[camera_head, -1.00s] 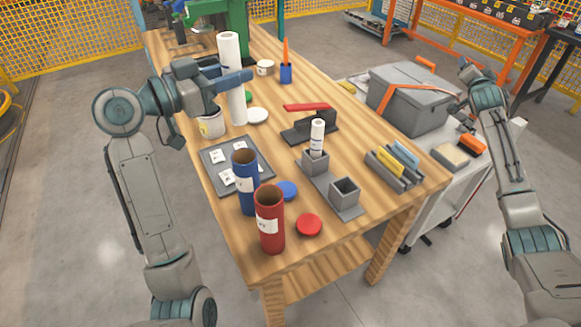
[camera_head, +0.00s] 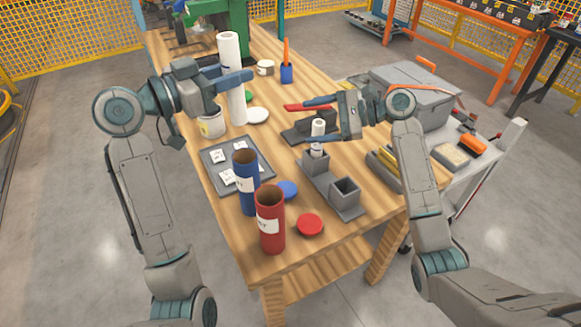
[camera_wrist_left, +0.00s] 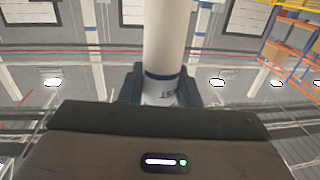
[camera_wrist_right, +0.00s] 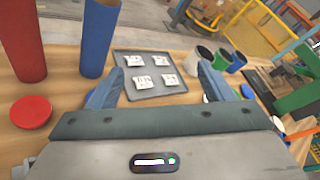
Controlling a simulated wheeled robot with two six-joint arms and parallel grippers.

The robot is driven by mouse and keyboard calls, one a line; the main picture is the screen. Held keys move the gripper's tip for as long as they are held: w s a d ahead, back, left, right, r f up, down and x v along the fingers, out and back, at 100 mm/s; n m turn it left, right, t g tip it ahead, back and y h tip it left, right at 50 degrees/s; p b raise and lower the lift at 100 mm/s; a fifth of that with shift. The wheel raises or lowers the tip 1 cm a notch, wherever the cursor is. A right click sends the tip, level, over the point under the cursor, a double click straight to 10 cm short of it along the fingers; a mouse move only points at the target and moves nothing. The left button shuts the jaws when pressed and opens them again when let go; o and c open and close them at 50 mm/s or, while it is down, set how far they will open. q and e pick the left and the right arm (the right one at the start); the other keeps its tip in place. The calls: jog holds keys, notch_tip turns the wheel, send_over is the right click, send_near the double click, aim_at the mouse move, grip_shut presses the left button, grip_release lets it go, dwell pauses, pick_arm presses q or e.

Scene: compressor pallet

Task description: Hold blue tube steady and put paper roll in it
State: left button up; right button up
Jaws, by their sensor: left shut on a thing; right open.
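The blue tube (camera_head: 245,173) stands upright and open-topped on the bench; it also shows in the right wrist view (camera_wrist_right: 98,42). My left gripper (camera_head: 236,78) is shut on a tall white paper roll (camera_head: 228,48), held upright behind the blue tube. This roll fills the middle of the left wrist view (camera_wrist_left: 166,38), with a blue band near its lower end.
A red tube (camera_head: 270,232) stands close in front of the blue one. Blue lid (camera_head: 287,190) and red lid (camera_head: 310,224) lie beside them. A dark tray (camera_head: 262,166) with white cards lies behind. A white can (camera_head: 211,125) and a white lid (camera_head: 257,116) are further back.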

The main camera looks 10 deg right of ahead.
aim_at(239, 172)
jog(key=s+a+f+m+g+y, duration=0.3)
jog(key=s+a+f+m+y, duration=0.1)
jog(key=s+a+f, duration=0.35)
jog(key=a, duration=0.8)
jog(key=w+a, duration=0.1)
jog(key=a, duration=0.3)
jog(key=shift+w+r, duration=0.1)
